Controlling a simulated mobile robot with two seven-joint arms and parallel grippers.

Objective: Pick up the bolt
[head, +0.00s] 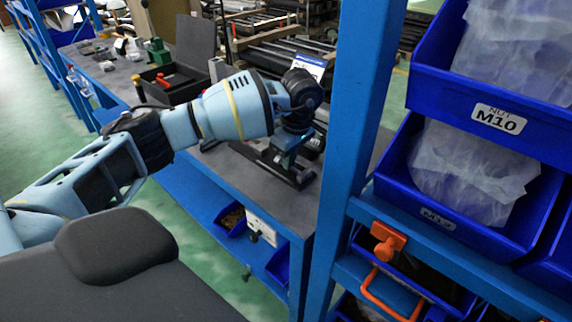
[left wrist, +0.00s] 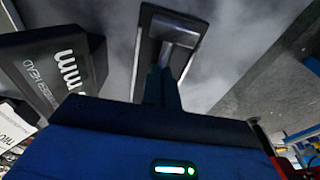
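My left gripper (head: 290,162) points down at the grey top of the workbench (head: 300,205), close beside dark flat items. In the left wrist view its narrow fingers (left wrist: 163,88) stand close together and reach toward a grey metal T-shaped piece (left wrist: 178,32). This piece may be the bolt, but I cannot tell for sure. It lies over a dark rectangular tray (left wrist: 150,45) with a pale rim. Whether the fingers touch or grip it is not clear. My right gripper is not in view.
A black box with "mm" lettering (left wrist: 85,60) stands left of the fingers in the wrist view. A blue rack post (head: 352,110) and blue bins (head: 500,125) stand right of the arm. An open black case (head: 170,85) lies farther back on the bench.

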